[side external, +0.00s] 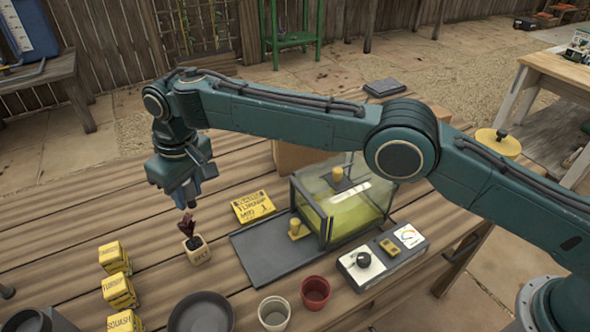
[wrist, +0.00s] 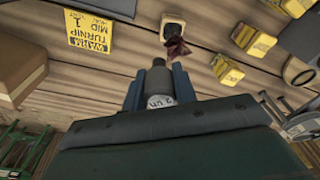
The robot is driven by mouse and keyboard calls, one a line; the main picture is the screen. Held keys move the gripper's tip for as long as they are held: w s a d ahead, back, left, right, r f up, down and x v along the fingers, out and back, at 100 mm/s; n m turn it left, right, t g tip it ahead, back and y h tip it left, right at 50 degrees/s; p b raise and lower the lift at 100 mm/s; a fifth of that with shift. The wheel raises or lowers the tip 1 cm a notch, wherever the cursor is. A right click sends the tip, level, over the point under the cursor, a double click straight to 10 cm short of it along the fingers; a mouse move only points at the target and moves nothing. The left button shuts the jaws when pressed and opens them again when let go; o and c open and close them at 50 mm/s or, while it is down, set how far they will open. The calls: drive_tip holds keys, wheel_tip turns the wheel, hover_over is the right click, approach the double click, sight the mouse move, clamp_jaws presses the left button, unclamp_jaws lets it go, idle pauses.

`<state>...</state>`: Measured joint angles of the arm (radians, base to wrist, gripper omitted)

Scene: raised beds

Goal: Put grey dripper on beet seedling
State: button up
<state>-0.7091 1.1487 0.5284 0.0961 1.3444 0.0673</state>
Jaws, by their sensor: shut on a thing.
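My gripper (side external: 186,193) points down above the potted beet seedling. In the wrist view, my gripper (wrist: 158,86) is shut on the grey dripper (wrist: 158,74), which carries a white label. The dripper is mostly hidden by the fingers in the side view. The beet seedling (side external: 187,225) has dark red leaves and stands in a small cream pot (side external: 199,254) with dark soil and lettering on its front. The seedling (wrist: 176,48) also shows in the wrist view, just beyond the dripper's tip and slightly right. The dripper looks apart from the leaves.
Several yellow labelled blocks (side external: 115,258) stand left of the pot. A yellow card (side external: 253,206) lies to its right. Farther right are a glass tank (side external: 325,226) with yellow-green liquid, a grey mat (side external: 270,262) and a control box (side external: 383,258). Cups and a dark dish (side external: 202,314) stand in front.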

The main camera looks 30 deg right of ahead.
sight(192, 242)
drive_tip(key=shift+s+a+f, duration=0.25)
drive_tip(key=shift+a+f, duration=0.15)
drive_tip(key=shift+f, duration=1)
drive_tip(key=shift+s+a+f, duration=0.25)
drive_tip(key=shift+a+f, duration=0.1)
drive_tip(key=shift+f, duration=1.1)
drive_tip(key=shift+s+a+f, duration=0.25)
drive_tip(key=shift+a+f, duration=0.15)
drive_tip(key=shift+f, duration=1)
drive_tip(key=shift+f, duration=0.15)
drive_tip(key=o, duration=1)
drive_tip(key=shift+c, duration=0.2)
wheel_tip(192, 242, up, 12)
drive_tip(key=s, duration=0.1)
drive_tip(key=shift+d, duration=0.4)
drive_tip(key=shift+s, duration=0.1)
